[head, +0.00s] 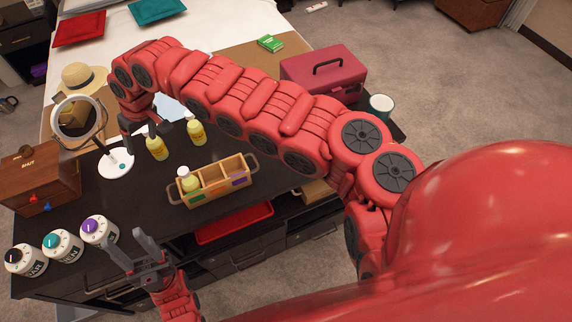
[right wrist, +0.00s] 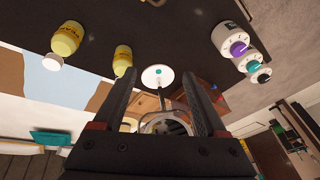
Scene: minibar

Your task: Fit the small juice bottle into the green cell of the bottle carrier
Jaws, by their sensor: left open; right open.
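The wooden bottle carrier (head: 216,198) stands near the table's front edge, with a green tag (head: 197,197) at its left cell and a purple tag (head: 239,182) at its right. A white-capped yellow juice bottle (head: 190,183) stands in the left, green-tagged cell; its lower part is hidden. Two more yellow juice bottles (head: 157,148) (head: 195,131) stand behind the carrier; they also show in the right wrist view (right wrist: 66,40) (right wrist: 122,61). My right gripper (head: 138,137) is open and empty beside the left one. My left gripper (head: 133,250) is open and empty, front left of the carrier.
A ring mirror (head: 115,162) stands left of the bottles. A wooden box (head: 40,180) and several knobbed jars (head: 62,246) line the left. A pink toolbox (head: 322,72) and a mug (head: 381,106) stand at the right. A red tray (head: 234,222) lies below the carrier.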

